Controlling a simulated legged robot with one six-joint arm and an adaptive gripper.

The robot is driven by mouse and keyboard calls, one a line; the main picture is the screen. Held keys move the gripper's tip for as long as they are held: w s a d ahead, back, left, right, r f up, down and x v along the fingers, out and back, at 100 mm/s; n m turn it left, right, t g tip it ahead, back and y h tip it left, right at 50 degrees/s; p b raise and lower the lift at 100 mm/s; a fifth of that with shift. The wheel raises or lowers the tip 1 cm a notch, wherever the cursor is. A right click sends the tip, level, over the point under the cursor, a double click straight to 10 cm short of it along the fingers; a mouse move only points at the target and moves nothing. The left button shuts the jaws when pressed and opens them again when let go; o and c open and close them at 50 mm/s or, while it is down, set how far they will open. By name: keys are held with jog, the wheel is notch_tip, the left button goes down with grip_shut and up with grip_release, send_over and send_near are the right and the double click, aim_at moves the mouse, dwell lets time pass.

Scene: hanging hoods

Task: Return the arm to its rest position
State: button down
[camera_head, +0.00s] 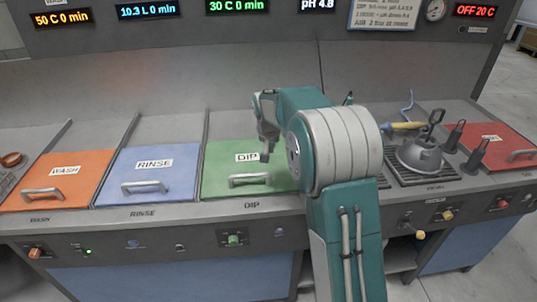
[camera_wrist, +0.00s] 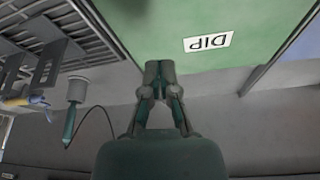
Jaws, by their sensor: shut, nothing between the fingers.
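My gripper (camera_head: 267,148) hangs from my folded teal arm over the green DIP lid (camera_head: 222,170) in the head view. In the wrist view the fingers of my gripper (camera_wrist: 158,80) are closed together with nothing between them. The DIP lid also shows in the wrist view (camera_wrist: 250,22), with its label upside down. My arm hides the right part of the DIP lid and some of the counter in the head view.
A grey metal dome with a handle (camera_head: 420,155) sits on a grate at right. A red lid (camera_head: 500,145) is at far right.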

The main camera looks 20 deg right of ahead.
jog(key=shift+r, duration=0.25)
jog(key=s+a+r+n+t, duration=0.1)
jog(key=s+a+r, duration=0.1)
jog(key=s+r, duration=0.55)
jog(key=s+a+r+n, duration=0.1)
jog(key=s+a+r, duration=0.25)
jog(key=s, duration=0.75)
jog(key=s+a+f+n+y, duration=0.1)
jog(key=s+a+n, duration=0.1)
jog(key=s, duration=1.7)
jog(key=shift+s+f+t, duration=0.25)
jog(key=shift+s+t, duration=0.1)
jog(key=shift+t, duration=0.05)
